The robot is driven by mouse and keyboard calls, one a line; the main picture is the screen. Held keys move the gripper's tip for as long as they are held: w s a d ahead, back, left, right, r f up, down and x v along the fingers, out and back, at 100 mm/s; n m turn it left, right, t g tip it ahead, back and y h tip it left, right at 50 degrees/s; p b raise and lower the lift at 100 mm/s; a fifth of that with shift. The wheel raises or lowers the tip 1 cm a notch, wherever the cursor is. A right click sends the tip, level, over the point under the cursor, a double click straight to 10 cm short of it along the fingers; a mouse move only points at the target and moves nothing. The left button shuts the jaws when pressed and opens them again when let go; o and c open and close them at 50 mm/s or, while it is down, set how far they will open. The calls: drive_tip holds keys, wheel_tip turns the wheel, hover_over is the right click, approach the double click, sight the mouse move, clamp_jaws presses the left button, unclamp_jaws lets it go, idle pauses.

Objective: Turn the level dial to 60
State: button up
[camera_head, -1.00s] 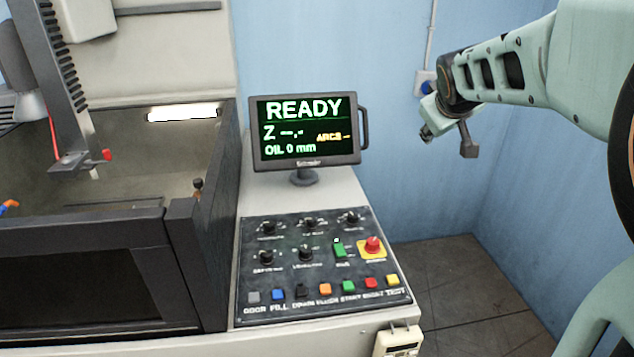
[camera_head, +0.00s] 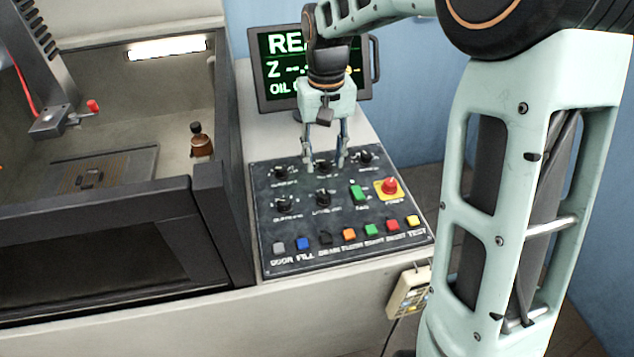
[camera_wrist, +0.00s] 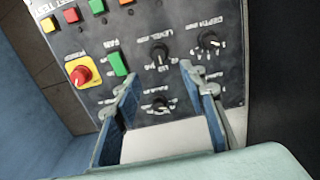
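The level dial (camera_head: 322,198) is a black knob in the lower row of the dark control panel (camera_head: 345,240), right of the depth dial (camera_head: 283,204). In the wrist view the panel appears upside down, with the level dial (camera_wrist: 159,53) beyond the fingertips and the depth dial (camera_wrist: 208,40) to its right. The level dial's setting is too small to read. My gripper (camera_head: 325,165) is open and empty, pointing down over the upper row. In the wrist view, my gripper's fingers (camera_wrist: 152,80) stand either side of the upper middle dial (camera_wrist: 160,104).
Several coloured buttons line the panel's front. The monitor (camera_head: 270,98) stands behind, partly hidden by my arm. The machine tank (camera_head: 222,180) borders the panel on the left.

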sight(324, 193)
wheel_tip(324, 193, down, 11)
drive_tip(key=shift+d+r, duration=0.1)
drive_tip(key=shift+r, duration=0.1)
idle(0.3)
clamp_jaws()
drive_tip(key=shift+n, duration=0.4)
drive_tip(key=n, duration=0.3)
drive_tip(key=shift+n+p, duration=0.3)
drive_tip(key=shift+p, duration=0.1)
drive_tip(key=n, duration=0.4)
drive_tip(key=shift+r+n+p, duration=0.1)
drive_tip(key=shift+n+p, duration=0.2)
drive_tip(key=shift+p, duration=0.05)
